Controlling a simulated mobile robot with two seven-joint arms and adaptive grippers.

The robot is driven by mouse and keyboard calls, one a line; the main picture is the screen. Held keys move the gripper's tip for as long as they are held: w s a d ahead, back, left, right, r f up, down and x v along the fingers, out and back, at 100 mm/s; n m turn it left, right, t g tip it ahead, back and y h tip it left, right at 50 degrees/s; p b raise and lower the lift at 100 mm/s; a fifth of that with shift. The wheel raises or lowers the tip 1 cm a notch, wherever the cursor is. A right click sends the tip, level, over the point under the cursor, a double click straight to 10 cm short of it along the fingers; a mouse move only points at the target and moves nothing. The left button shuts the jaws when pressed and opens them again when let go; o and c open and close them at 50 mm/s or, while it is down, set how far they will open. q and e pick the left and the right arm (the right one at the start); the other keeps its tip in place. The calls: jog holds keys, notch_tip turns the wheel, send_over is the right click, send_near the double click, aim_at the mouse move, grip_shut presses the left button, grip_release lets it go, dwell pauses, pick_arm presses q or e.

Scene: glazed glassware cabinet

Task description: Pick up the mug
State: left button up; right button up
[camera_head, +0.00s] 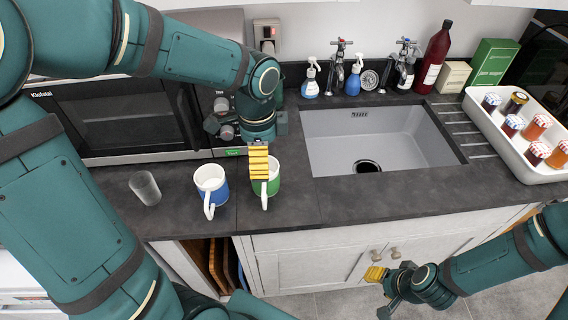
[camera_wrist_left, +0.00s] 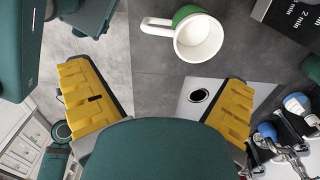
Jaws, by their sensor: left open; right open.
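A white mug with a green lower band (camera_head: 272,186) stands upright on the dark counter, its handle towards the front edge. A white mug with a blue band (camera_head: 211,185) stands just left of it, handle also to the front. My left gripper (camera_head: 259,165) is over the green mug and hides part of its rim. In the left wrist view, the green mug (camera_wrist_left: 198,38) lies beyond the spread yellow fingers of my left gripper (camera_wrist_left: 158,100), with nothing between them. My right gripper (camera_head: 378,290) is open and empty, low in front of the cabinet doors.
A clear glass (camera_head: 145,188) stands left of the blue mug. A microwave (camera_head: 125,115) is behind the mugs. The sink (camera_head: 375,140) lies to the right, with bottles and taps behind it. A white tray of jars (camera_head: 504,145) is at the far right.

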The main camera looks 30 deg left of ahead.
aim_at(264, 188)
pick_arm(q)
jog(key=f+b, duration=0.1)
jog(key=f, duration=0.3)
jog(key=f+b, duration=0.1)
jog(key=f, duration=0.3)
jog(key=shift+s+f, duration=0.2)
jog(key=shift+f, duration=0.2)
notch_tip(264, 188, down, 5)
jog(key=shift+w+r+b, duration=0.1)
jog(key=shift+r+b, duration=0.1)
jog(key=shift+b, duration=0.35)
jog(key=c, duration=1.4)
